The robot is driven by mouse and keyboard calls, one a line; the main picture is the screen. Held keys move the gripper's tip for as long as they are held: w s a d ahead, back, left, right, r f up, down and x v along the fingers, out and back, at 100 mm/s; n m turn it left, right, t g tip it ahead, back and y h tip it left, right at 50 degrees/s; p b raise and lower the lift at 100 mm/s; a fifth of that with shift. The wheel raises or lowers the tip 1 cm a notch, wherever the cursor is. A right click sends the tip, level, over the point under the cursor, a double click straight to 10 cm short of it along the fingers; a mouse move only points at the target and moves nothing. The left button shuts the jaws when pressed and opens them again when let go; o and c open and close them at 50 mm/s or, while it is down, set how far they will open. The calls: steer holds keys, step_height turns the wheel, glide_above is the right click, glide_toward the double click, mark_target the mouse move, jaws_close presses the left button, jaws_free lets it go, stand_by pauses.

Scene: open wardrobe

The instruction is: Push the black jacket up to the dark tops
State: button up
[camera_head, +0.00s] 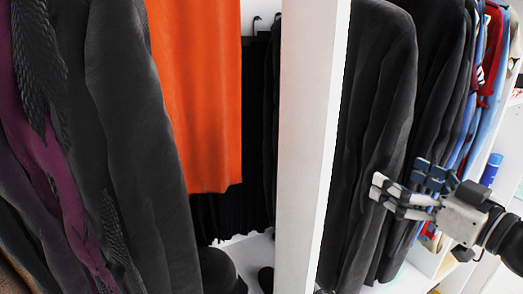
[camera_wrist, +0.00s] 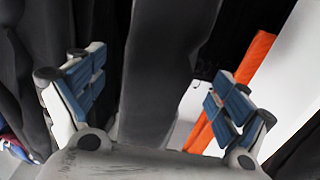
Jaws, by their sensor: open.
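A black jacket (camera_head: 375,120) hangs just right of the white upright panel in the head view. Dark tops (camera_head: 437,105) hang close beside it on its right. My gripper (camera_head: 402,178) is at the jacket's lower right side, fingers pointing left. In the wrist view my gripper (camera_wrist: 160,68) is open, its blue-padded fingers spread wide. A dark grey garment (camera_wrist: 163,55), apparently the jacket, shows edge-on between the fingers, with a gap visible on both sides. I cannot tell whether the palm touches it. The hanging rail is out of view.
The white panel (camera_head: 312,130) stands left of the jacket. Beyond it hang an orange garment (camera_head: 200,90) and other dark clothes. Red and blue clothes (camera_head: 490,70) hang at the right, above a blue can (camera_head: 491,169).

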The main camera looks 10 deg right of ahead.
mark_target(368, 159)
steer(key=x, duration=0.9)
steer(key=shift+c, duration=0.2)
steer(key=shift+s, duration=0.1)
steer(key=c, duration=1.7)
steer(key=shift+d, duration=0.1)
steer(key=shift+c, duration=0.3)
steer(key=shift+d+p, duration=0.3)
steer(key=shift+p, duration=0.05)
steer(key=o, duration=1.8)
